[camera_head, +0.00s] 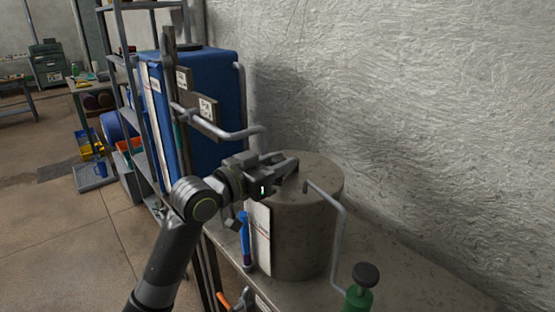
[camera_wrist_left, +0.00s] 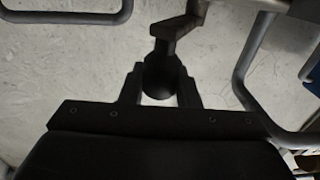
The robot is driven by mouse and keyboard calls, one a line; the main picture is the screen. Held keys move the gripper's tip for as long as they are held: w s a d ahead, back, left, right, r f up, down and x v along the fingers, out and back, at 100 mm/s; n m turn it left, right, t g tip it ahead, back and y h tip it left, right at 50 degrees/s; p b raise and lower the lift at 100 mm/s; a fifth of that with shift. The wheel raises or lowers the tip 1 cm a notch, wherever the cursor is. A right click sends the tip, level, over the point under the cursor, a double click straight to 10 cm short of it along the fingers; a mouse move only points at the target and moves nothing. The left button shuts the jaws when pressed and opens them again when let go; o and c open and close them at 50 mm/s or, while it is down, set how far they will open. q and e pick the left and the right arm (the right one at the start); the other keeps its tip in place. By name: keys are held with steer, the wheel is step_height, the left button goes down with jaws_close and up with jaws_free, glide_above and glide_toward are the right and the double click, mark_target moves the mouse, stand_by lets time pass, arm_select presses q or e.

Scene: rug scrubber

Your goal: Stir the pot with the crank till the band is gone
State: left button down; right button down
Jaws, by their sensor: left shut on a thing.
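The pot is probably the grey-brown cylinder (camera_head: 305,235) on the bench, with a white lettered panel on its left side. My left gripper (camera_head: 283,169) is at the far left of its top. In the left wrist view my left gripper (camera_wrist_left: 160,90) is shut on a round black knob (camera_wrist_left: 158,72). A dark angular arm (camera_wrist_left: 178,28), seemingly the crank, meets the knob. In the head view the gripper hides most of this. I cannot make out a band. My right gripper is not in view.
A bent grey rod (camera_head: 342,235) stands close in front of the cylinder, near a green item with a black knob (camera_head: 366,274). Another bent rod (camera_head: 225,134) juts out above my left wrist. A blue cabinet (camera_head: 212,90) and the rough wall (camera_head: 420,110) stand behind.

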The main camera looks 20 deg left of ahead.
arm_select(q)
steer(key=shift+d, duration=0.35)
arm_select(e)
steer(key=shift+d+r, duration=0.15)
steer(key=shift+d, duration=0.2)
arm_select(q)
steer(key=shift+d, duration=0.1)
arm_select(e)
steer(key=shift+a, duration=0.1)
arm_select(q)
steer(key=c, duration=1.5)
jaws_free()
steer(key=o, duration=0.4)
steer(key=shift+d, duration=0.2)
steer(key=shift+a, duration=0.1)
